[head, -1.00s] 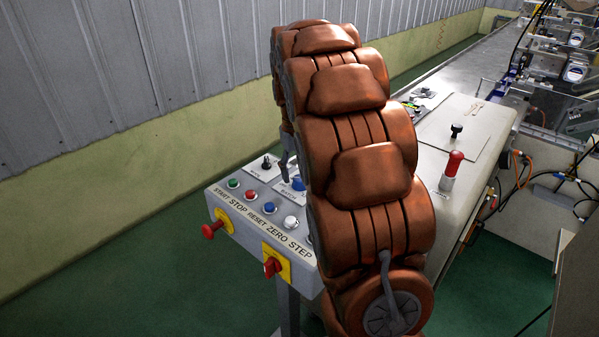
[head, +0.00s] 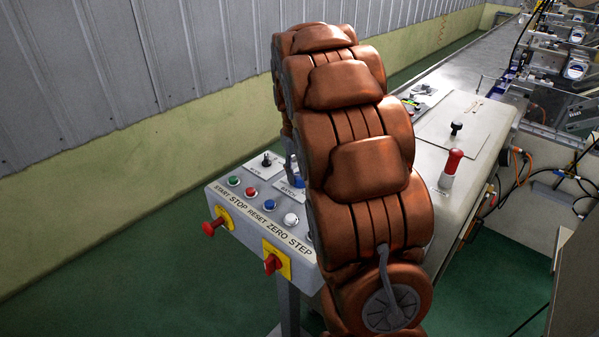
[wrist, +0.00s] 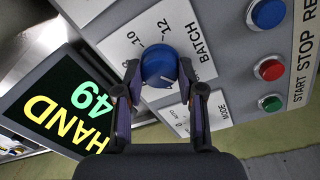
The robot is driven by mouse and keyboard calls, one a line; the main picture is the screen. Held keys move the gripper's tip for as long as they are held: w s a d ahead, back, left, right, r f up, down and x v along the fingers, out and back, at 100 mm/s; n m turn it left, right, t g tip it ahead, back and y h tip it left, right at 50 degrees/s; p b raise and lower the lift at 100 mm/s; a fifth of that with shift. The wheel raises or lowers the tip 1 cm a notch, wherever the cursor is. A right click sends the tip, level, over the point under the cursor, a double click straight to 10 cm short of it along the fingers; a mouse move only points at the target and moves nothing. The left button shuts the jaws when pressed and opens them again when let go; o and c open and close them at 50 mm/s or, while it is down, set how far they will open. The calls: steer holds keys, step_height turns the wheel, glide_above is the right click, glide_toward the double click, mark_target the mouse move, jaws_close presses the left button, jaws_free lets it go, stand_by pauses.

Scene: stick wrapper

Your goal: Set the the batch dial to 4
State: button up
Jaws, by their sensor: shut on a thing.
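The batch dial (wrist: 158,66) is a round blue knob on a white plate marked BATCH, with 10 and 12 readable beside it in the wrist view. My gripper (wrist: 159,74) is shut on the dial, with one finger on each side. A pale pointer line shows on the knob's near side, but the number it points at is hidden by the fingers. The 4 mark is not visible. In the head view the blue dial (head: 299,181) shows only partly beside my arm, which hides most of its plate.
A MODE switch (head: 267,160) sits next to the dial. Green, red, blue and white buttons line the panel (head: 243,206). A red emergency knob (head: 213,227) and a red rotary switch (head: 272,264) stick out in front. A lit screen (wrist: 70,105) reads HAND 49.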

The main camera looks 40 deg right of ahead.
steer(key=shift+c, duration=1.3)
steer(key=m+b, duration=0.2)
steer(key=shift+f+m, duration=0.2)
steer(key=shift+m, duration=0.2)
steer(key=m+b, duration=0.2)
steer(key=m, duration=0.2)
steer(key=shift+r, duration=0.1)
steer(key=shift+r+m+b, duration=0.1)
steer(key=shift+m+b, duration=0.55)
steer(key=shift+m, duration=0.85)
steer(key=o, duration=1.1)
